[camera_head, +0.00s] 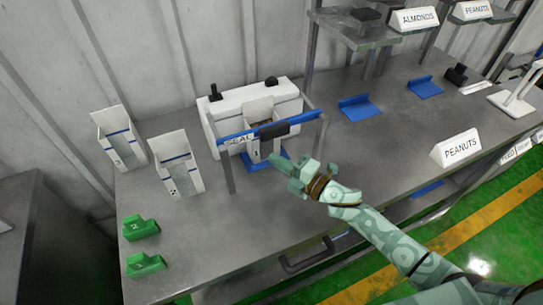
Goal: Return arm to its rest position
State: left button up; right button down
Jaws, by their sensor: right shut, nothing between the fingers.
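My right arm comes in from the lower right and reaches over the table's front part. My right gripper (277,160) is shut and empty. Its tips appear close in front of a white box marked 1 (254,149), which stands on a blue base at the sealing machine (227,110). I cannot tell whether the tips touch the box or its base. A blue bar (235,136) with a dark handle crosses in front of the machine. My left gripper is not in view.
Two open white boxes, one marked 2 (181,175) and another (122,147), stand at the left. Green blocks (146,264) lie at the front left. The grey table (225,235) is clear in front.

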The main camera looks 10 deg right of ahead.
jog(key=s+d+m+g+h, duration=0.4)
jog(key=s+d+m+h, duration=0.45)
jog(key=s, duration=0.35)
jog(key=s+d+m+g+h, duration=0.3)
jog(key=s+d+m+h, duration=0.6)
jog(key=s, duration=0.3)
jog(key=s+a+f+m+g+y+p, duration=0.1)
jog(key=s+a+f+g+y+p, duration=0.1)
jog(key=f, duration=0.9)
jog(key=s+a+f+m+g+y+p, duration=0.1)
jog(key=s+a+f+y, duration=0.15)
jog(key=f, duration=0.85)
pick_arm(q)
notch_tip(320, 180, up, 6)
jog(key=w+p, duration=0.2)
jog(key=p, duration=0.1)
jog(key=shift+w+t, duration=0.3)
pick_arm(e)
jog(key=s+f+m+g, duration=0.1)
jog(key=s+f, duration=0.5)
jog(key=s, duration=0.3)
jog(key=s+f+m+g+y, duration=0.1)
jog(key=s+f, duration=0.6)
jog(key=s, duration=0.2)
jog(key=shift+s+g+y, duration=0.3)
jog(key=shift+g, duration=0.1)
